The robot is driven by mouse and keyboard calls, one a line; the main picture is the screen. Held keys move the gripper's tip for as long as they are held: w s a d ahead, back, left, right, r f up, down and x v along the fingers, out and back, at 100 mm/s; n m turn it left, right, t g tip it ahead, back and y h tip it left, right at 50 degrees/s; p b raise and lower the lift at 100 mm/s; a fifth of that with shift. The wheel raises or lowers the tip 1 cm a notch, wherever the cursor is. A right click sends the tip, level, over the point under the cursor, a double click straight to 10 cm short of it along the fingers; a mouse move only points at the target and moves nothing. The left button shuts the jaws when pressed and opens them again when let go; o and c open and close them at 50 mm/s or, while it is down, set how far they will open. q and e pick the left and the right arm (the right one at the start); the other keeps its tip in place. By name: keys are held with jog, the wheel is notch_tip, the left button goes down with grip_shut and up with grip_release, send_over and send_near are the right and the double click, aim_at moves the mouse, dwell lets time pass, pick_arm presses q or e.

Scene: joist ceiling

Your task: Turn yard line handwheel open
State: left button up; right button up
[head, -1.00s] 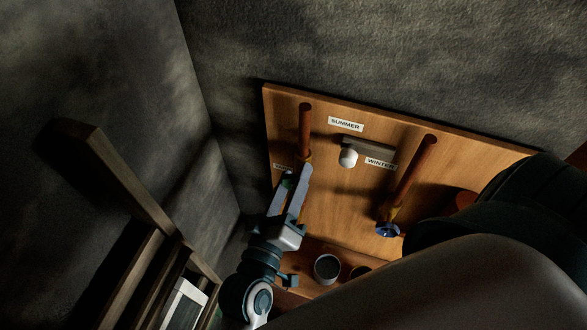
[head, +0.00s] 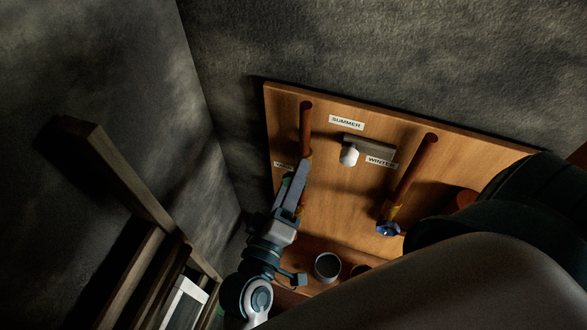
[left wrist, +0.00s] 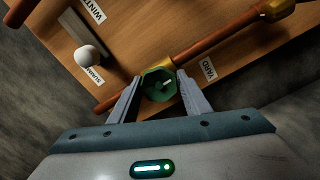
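The yard line handwheel (left wrist: 158,85) is a small green wheel on a brass valve on a copper pipe (left wrist: 215,50). A YARD label (left wrist: 208,68) is beside it on the wooden board. My left gripper (left wrist: 160,77) has one finger on each side of the wheel, and both fingertips appear to touch its rim. In the head view, my left gripper (head: 299,168) is at the left copper pipe (head: 306,125), and its fingers hide the wheel. My right gripper is not in view.
A second pipe (head: 416,165) with a blue handwheel (head: 388,229) is to the right on the board (head: 340,210). A white knob (head: 348,155) sits between the SUMMER (head: 346,122) and WINTER (head: 381,162) labels. A cup (head: 327,267) stands below. A wooden frame (head: 125,180) is at left.

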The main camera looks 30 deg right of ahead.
pick_arm(q)
jog(key=shift+o, duration=1.1)
jog(key=b+v, duration=0.3)
jog(key=v, duration=1.4)
jog(key=shift+s+b, duration=0.2)
jog(key=shift+b, duration=0.1)
jog(key=shift+a, duration=0.1)
